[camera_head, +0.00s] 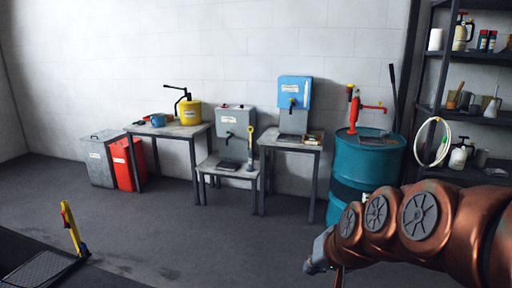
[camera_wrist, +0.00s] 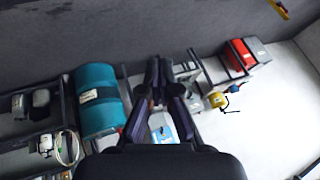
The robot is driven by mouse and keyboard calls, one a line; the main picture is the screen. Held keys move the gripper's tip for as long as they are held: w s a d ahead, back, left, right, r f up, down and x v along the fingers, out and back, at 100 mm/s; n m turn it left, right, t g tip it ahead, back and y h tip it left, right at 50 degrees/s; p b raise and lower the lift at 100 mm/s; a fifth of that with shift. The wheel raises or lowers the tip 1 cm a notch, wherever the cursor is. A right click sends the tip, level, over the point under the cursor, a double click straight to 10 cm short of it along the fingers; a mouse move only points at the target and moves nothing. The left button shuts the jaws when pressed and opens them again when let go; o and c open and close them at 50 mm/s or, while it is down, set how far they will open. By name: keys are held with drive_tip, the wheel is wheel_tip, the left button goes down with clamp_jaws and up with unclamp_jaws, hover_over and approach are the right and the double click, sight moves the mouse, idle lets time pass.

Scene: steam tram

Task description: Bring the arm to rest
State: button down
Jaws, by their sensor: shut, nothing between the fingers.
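My copper-coloured arm (camera_head: 420,215) reaches in from the right edge of the head view, in front of the teal drum. My gripper is at its far end, low in the picture; its fingers are hard to make out there. In the wrist view the dark fingers of my gripper (camera_wrist: 159,64) are together and hold nothing. The blue dispenser (camera_wrist: 161,125) shows behind the fingers, some way off. My gripper appears to touch nothing.
A teal drum (camera_head: 353,165) with a red pump stands by the wall, left of a loaded shelf rack (camera_head: 436,108). Small tables carry a yellow can (camera_head: 190,113), a grey dispenser (camera_head: 236,122) and a blue dispenser (camera_head: 294,92). Floor (camera_head: 190,225) in front is clear.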

drive_tip(key=s+d+f+g+h, duration=0.1)
drive_tip(key=s+d+f+g, duration=0.1)
drive_tip(key=s, duration=0.6)
drive_tip(key=s+d+f+n+g+h, duration=0.1)
drive_tip(key=s+d+f+g, duration=0.1)
drive_tip(key=s, duration=0.6)
drive_tip(key=s+d+f+n+g+h, duration=0.1)
drive_tip(key=s+f+g, duration=0.3)
drive_tip(key=s, duration=0.4)
drive_tip(key=shift+s+d+f, duration=0.15)
drive_tip(key=shift+d+f, duration=0.25)
drive_tip(key=shift+d, duration=0.35)
